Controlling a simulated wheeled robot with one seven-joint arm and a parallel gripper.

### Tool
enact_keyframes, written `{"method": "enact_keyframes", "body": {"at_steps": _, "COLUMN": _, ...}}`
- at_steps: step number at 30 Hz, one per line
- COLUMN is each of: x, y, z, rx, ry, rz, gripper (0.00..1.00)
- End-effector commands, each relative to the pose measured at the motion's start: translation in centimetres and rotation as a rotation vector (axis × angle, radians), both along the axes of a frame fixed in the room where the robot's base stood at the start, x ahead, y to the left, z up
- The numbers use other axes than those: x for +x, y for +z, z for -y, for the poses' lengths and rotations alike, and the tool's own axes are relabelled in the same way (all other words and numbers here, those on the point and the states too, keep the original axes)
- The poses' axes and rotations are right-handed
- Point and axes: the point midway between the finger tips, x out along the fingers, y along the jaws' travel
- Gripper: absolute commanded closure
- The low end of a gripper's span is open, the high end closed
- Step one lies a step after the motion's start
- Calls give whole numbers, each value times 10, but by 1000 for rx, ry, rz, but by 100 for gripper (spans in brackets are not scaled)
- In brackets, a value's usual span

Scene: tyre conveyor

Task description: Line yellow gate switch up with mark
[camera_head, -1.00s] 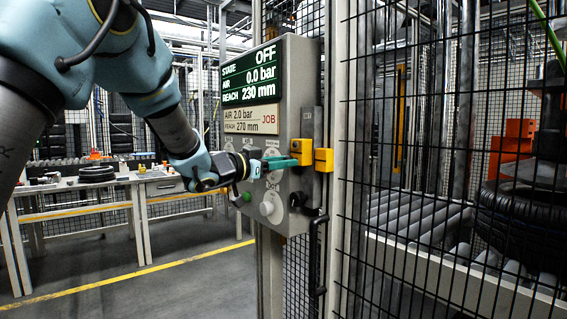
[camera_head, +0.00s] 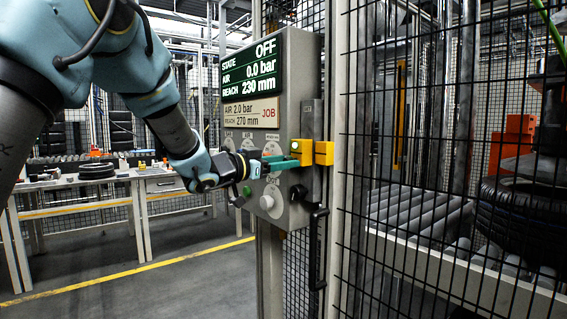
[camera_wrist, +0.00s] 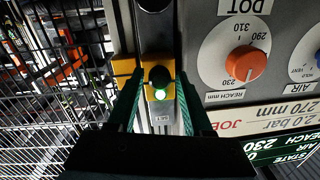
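The yellow gate switch (camera_head: 301,147) is on the side of the grey control panel. In the wrist view the switch (camera_wrist: 159,105) has a black knob and a green lit lamp. Beside it, on the fence side, is another yellow piece (camera_wrist: 123,68), seemingly the mark; in the head view this piece (camera_head: 324,153) looks about level with the switch. My gripper (camera_head: 287,162) has green fingers, one on each side of the switch in the wrist view (camera_wrist: 160,88), and appears shut on it. The fingers partly hide the switch's sides.
The control panel (camera_head: 300,75) reads OFF, 0.0 bar, 230 mm. A black handle (camera_head: 318,250) hangs below the switch. Mesh fence (camera_head: 420,220) stands at right, with a tyre (camera_head: 520,210) behind it.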

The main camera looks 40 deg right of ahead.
Motion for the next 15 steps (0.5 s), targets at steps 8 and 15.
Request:
{"method": "enact_keyframes", "body": {"at_steps": 8, "x": 0, "y": 0, "z": 0, "rx": 0, "ry": -1, "rz": 0, "gripper": 36}}
{"method": "enact_keyframes", "body": {"at_steps": 15, "x": 0, "y": 0, "z": -13, "rx": -1, "ry": 2, "rz": 0, "gripper": 36}}
